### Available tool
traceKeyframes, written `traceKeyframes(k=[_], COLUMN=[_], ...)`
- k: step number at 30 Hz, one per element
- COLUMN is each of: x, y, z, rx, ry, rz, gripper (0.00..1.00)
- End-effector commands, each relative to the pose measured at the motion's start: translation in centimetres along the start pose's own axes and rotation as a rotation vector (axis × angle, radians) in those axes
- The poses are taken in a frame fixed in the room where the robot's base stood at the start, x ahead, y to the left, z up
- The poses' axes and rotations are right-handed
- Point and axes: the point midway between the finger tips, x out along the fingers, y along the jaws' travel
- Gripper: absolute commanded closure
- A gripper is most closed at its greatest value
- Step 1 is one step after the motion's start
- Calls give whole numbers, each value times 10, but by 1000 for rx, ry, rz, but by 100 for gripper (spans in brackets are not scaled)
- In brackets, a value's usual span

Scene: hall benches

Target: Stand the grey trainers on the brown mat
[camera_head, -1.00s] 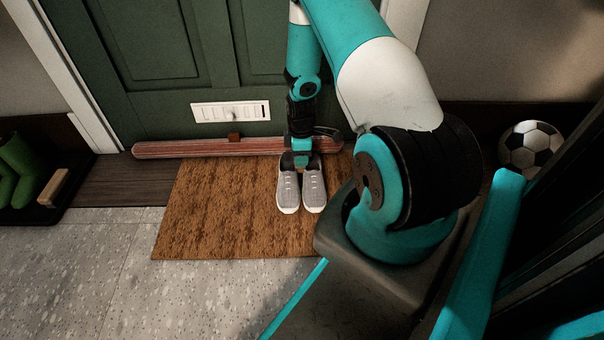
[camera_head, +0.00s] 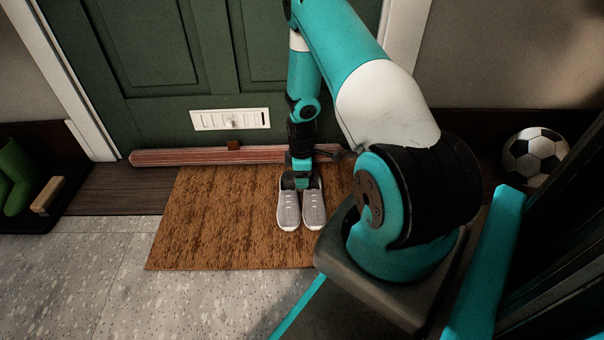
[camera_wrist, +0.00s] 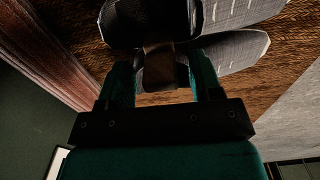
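The grey trainers (camera_head: 313,209) are side by side over the right half of the brown mat (camera_head: 215,220), upright, toes towards me. Their soles appear to rest on it. In the wrist view, the trainers (camera_wrist: 232,52) show at the top, above the mat's weave (camera_wrist: 282,48). My gripper (camera_head: 302,182) is low at their heel end. In the wrist view, my gripper's fingers (camera_wrist: 163,70) stand apart on either side of a brown block-like piece (camera_wrist: 158,68) between the trainers, with a gap visible on both sides.
A green door (camera_head: 160,60) with a long reddish draught bar (camera_head: 185,157) lies behind the mat. A dark tray (camera_head: 40,218) with green boots (camera_head: 14,175) and a brush (camera_head: 47,195) is at left. A football (camera_head: 535,157) is at right. The mat's left half is clear.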

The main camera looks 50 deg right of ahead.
Motion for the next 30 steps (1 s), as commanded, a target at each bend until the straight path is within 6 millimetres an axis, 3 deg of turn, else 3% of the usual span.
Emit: traceKeyframes(k=[7,11,17,24,30], x=[-3,-14,-49,-102,-124], y=[0,0,0,0,0], z=[0,0,0,0,0], rx=[0,0,0,0,0], ry=[0,0,0,0,0], rz=[0,0,0,1,0], gripper=[41,41,41,41,41])
